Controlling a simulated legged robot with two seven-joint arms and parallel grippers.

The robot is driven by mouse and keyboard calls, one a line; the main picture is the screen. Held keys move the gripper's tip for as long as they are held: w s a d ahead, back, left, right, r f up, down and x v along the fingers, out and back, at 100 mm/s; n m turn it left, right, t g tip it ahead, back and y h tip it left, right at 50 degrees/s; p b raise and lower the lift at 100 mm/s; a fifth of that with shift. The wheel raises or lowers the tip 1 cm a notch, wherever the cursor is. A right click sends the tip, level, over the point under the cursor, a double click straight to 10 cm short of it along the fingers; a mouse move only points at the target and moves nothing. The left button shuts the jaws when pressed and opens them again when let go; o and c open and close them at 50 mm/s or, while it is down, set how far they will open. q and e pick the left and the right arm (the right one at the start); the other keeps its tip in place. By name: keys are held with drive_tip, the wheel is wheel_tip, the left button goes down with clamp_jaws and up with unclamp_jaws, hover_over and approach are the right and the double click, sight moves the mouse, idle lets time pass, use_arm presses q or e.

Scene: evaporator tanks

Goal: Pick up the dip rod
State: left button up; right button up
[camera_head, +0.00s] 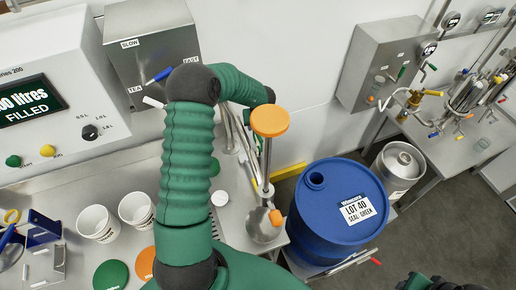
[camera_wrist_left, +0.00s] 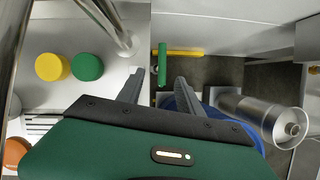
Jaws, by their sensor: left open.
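A steel rod (camera_head: 265,160) with an orange disc (camera_head: 270,120) on top stands upright at the bench's right end, above a round steel base (camera_head: 263,226). I cannot tell for sure whether it is the dip rod. A thin green upright piece (camera_wrist_left: 162,64) shows beyond the fingertips. My right gripper is not clearly seen.
A blue drum (camera_head: 335,215) stands right of the bench, with a steel canister (camera_head: 399,166) behind it. White cups (camera_head: 101,222) and a green disc (camera_head: 111,275) are on the bench at left. A yellow bar (camera_head: 288,171) lies behind the drum.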

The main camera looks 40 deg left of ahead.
sight(258, 136)
use_arm(q)
drive_tip(key=x, duration=0.7)
drive_tip(key=shift+w+a+f, duration=0.1)
drive_tip(key=shift+f, duration=0.2)
drive_tip(key=x, duration=0.1)
drive_tip(key=p+x, duration=0.1)
drive_tip(key=x, duration=0.2)
drive_tip(key=shift+d+f+p, duration=0.3)
drive_tip(key=shift+d+f, duration=0.05)
drive_tip(key=shift+f, duration=0.05)
drive_tip(key=shift+w+a+f, duration=0.1)
drive_tip(key=shift+w+f, duration=0.1)
drive_tip(key=shift+f, duration=0.2)
clamp_jaws()
